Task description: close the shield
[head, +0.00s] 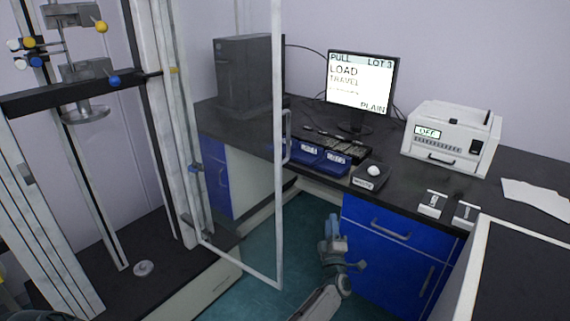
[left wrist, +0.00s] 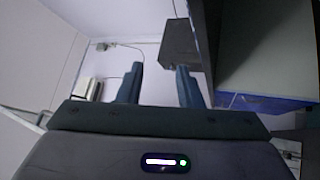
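The shield is a clear panel in a white frame (head: 279,200), standing swung out from the testing machine (head: 160,120) on the left of the head view. A white upright handle (head: 287,138) is on its free edge. My left gripper (head: 335,222) is right of the shield's lower free edge, below the handle, and apart from the frame. Its fingers point up in the head view. In the left wrist view the two fingers (left wrist: 158,85) are spread with nothing held between them. My right gripper is not in view.
Blue drawers (head: 385,235) stand below, right of my left gripper. A white-edged dark surface (head: 530,280) is at lower right. Green floor is open between.

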